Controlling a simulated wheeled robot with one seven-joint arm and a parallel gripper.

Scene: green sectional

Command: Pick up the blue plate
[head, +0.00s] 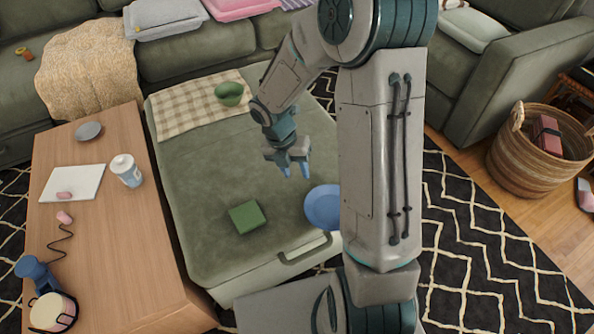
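The blue plate (321,207) lies on the green ottoman (190,190), near its front right corner. My arm covers the plate's right side. My gripper (295,172) points down above the ottoman, behind and a little left of the plate in the picture. Its two blue fingers are apart with nothing visible between them. It does not touch the plate.
A green box (247,217) lies left of the plate. A green bowl (229,94) sits on a checked cloth (185,112) at the back. A wooden table (110,235) with a cup (126,170) stands left. A wicker basket (520,158) is at right.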

